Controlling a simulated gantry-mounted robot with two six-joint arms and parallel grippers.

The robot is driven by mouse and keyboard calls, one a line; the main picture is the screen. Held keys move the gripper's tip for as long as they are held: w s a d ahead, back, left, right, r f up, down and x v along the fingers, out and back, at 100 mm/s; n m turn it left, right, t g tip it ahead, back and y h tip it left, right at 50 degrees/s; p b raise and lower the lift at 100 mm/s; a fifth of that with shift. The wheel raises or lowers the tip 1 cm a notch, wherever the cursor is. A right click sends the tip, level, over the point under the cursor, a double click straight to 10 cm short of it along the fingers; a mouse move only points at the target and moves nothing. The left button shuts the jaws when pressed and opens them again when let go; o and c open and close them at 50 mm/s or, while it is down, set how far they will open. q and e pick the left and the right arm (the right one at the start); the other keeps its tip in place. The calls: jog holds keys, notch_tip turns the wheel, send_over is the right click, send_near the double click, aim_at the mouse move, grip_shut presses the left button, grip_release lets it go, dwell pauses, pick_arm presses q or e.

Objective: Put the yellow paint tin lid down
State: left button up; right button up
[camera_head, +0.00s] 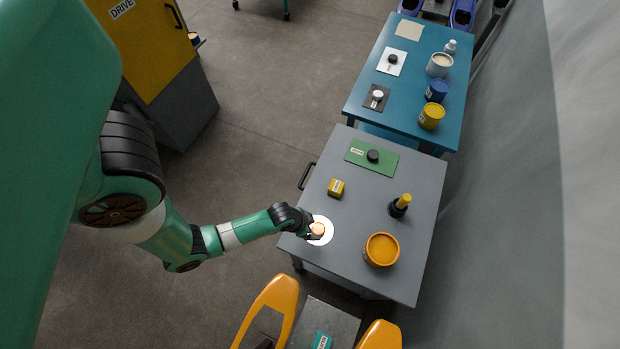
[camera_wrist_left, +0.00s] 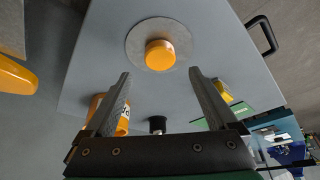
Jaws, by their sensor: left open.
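The yellow paint tin lid looks like a pale round disc (camera_head: 328,226) with a yellow-orange knob (camera_head: 319,229) in its middle. It lies flat near the left edge of the grey table (camera_head: 360,210). In the left wrist view the disc (camera_wrist_left: 137,42) and knob (camera_wrist_left: 160,55) are fully visible. My left gripper (camera_head: 312,232) is at the knob; in the wrist view its fingers (camera_wrist_left: 160,74) are open, apart from each other, with the knob just beyond the tips and nothing held. An open tin of yellow-orange paint (camera_head: 382,250) stands to the right. My right gripper is not in view.
A blue table (camera_head: 407,85) behind holds several tins. The table's middle is free.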

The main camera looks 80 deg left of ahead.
pick_arm(q)
jog(key=p+v, duration=0.3)
jog(key=v, duration=0.3)
jog(key=shift+r, duration=0.15)
jog(key=shift+s, duration=0.1)
